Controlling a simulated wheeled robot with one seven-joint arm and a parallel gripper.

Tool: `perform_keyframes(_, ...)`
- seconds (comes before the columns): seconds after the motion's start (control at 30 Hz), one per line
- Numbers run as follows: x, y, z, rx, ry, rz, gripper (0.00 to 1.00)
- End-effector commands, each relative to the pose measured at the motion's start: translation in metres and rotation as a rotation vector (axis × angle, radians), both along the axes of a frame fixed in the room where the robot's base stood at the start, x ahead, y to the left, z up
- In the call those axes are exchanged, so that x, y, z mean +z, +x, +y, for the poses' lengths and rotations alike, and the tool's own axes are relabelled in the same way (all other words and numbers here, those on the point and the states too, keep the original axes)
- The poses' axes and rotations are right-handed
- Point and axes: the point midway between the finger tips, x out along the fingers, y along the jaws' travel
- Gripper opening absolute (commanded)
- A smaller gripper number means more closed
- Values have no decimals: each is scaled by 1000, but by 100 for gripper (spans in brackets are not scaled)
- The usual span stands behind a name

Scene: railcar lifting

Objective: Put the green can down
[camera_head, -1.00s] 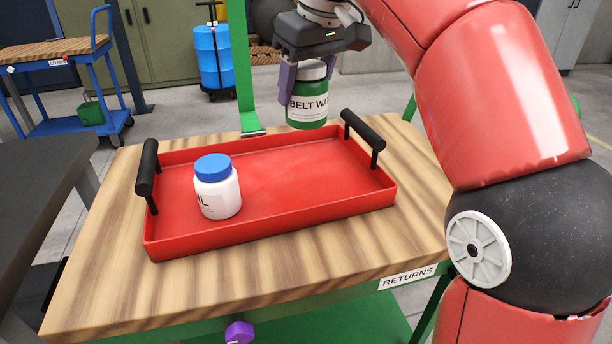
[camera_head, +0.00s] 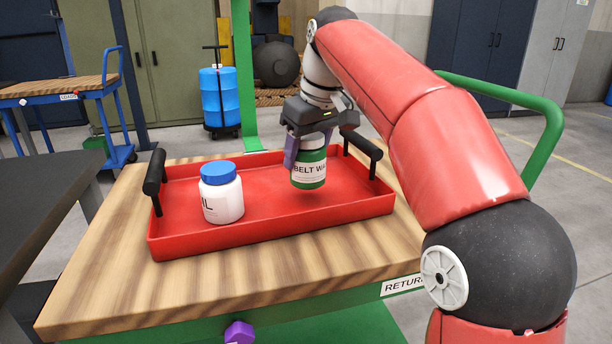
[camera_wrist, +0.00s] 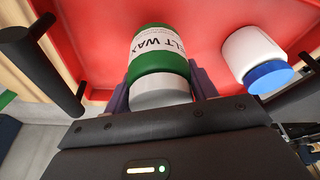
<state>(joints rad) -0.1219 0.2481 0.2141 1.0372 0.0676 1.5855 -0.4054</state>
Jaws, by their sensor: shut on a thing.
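The can is upright over the right half of the red tray (camera_head: 270,225). I cannot tell for sure whether its base touches the tray floor. In the wrist view the can (camera_wrist: 158,55) sits between the fingers of my gripper (camera_wrist: 160,88), with the red tray floor beyond it.
A white jar with a blue lid (camera_head: 221,192) stands in the tray's left half. Black handles (camera_head: 155,180) rise at both tray ends. The tray rests on a wooden-topped table (camera_head: 110,285) with a RETURNS label. Tray floor around the can is clear.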

Motion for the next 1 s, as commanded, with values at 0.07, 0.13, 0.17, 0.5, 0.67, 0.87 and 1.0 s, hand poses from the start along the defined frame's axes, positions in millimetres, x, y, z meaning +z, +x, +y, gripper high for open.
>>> perform_keyframes(0.07,-17,1,-1,0,0,0,20)
perform_keyframes(0.13,-28,2,-2,1,0,0,20)
perform_keyframes(0.17,-32,3,-2,1,0,-1,20)
perform_keyframes(0.5,-35,3,-3,2,0,-1,20)
perform_keyframes(0.67,-39,3,-3,2,0,1,58)
perform_keyframes(0.87,-38,3,-3,2,0,1,79)
perform_keyframes(1.0,-38,3,-3,2,0,1,79)
